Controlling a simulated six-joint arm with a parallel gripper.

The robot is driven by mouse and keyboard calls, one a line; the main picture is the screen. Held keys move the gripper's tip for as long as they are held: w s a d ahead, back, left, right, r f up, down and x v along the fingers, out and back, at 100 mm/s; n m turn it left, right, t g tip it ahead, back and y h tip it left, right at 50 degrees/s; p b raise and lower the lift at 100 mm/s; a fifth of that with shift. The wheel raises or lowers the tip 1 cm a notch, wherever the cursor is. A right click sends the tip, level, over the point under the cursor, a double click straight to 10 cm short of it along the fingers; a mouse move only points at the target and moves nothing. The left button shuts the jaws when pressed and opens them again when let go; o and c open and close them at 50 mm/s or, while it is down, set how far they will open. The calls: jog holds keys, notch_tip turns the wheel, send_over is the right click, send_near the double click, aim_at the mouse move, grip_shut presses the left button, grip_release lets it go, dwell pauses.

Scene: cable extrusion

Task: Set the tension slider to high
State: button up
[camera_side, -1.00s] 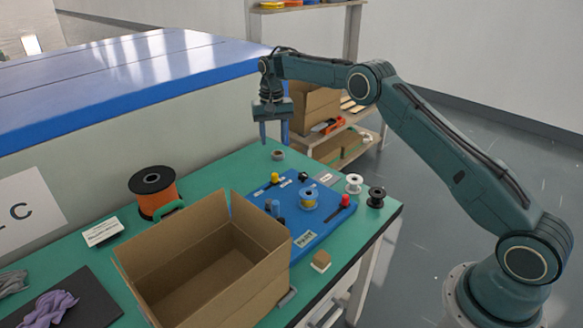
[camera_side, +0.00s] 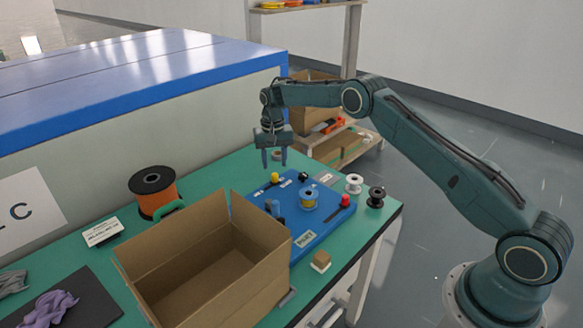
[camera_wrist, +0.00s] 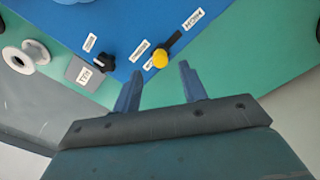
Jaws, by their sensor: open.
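The tension slider shows as a yellow knob (camera_wrist: 160,60) on a short dark slot in the wrist view. The knob sits at the slot's end beside a partly hidden label; the slot runs up and right toward the HIGH label (camera_wrist: 194,19). In the side view the yellow knob (camera_side: 275,177) is at the far left of the blue panel (camera_side: 318,228). My gripper (camera_side: 274,164) is open and empty, pointing down above the panel's far edge. In the wrist view its fingertips (camera_wrist: 161,70) are spread to either side of the knob, apparently not touching it.
A black knob (camera_wrist: 104,61) is close to the slider. An open cardboard box (camera_side: 190,265) stands in front of the panel.

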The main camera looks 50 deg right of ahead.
aim_at(275, 174)
jog(key=shift+f, duration=2.7)
jog(key=shift+c, duration=0.4)
